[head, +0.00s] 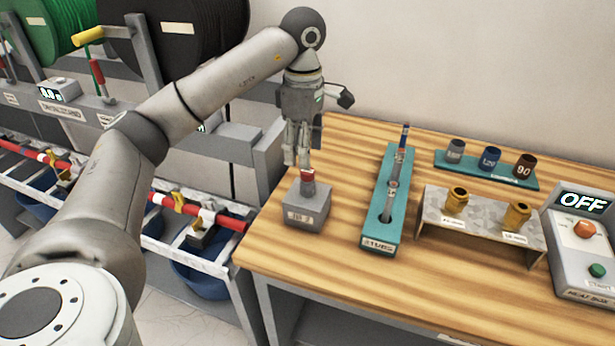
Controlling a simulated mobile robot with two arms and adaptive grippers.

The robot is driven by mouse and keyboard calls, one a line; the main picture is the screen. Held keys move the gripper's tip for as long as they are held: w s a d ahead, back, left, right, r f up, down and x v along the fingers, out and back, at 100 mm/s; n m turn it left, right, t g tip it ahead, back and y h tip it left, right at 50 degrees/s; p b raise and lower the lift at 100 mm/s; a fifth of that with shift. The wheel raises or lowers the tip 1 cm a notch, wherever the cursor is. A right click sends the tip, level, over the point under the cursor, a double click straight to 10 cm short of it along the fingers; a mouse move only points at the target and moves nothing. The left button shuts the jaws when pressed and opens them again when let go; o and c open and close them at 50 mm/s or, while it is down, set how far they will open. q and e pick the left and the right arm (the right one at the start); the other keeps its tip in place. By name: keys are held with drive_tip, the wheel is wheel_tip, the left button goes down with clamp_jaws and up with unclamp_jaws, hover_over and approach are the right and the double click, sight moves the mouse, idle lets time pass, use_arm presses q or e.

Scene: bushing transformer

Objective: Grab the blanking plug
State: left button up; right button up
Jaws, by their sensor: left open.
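A small red piece (308,178), which looks like the blanking plug, stands upright on top of a grey block (308,215) near the left side of the wooden table. The block's front label is too small to read surely. My left gripper (297,158) points down just above the red piece, with its fingers open. The fingertips come close to the top of the red piece, and I cannot tell whether they touch it. Nothing shows held in the gripper. My right gripper is not in view.
On the table (335,270), a teal tray (378,238) with a long rod-like tool stands right of the block. Beyond are a teal rack (447,168) of sockets, a metal stand (478,228) with brass fittings, and a grey box (590,262) reading OFF. Cable reels stand left.

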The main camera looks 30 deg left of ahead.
sight(306, 176)
use_arm(q)
drive_tip(key=shift+d+f, duration=0.1)
drive_tip(key=shift+f, duration=0.2)
drive_tip(key=f, duration=0.1)
drive_tip(key=f+p, duration=0.1)
drive_tip(key=f, duration=0.1)
drive_tip(key=shift+w+d+f+p, duration=0.15)
drive_tip(key=shift+d+f+p, duration=0.1)
drive_tip(key=shift+f+p, duration=0.1)
drive_tip(key=shift+f, duration=0.4)
drive_tip(key=c, duration=0.9)
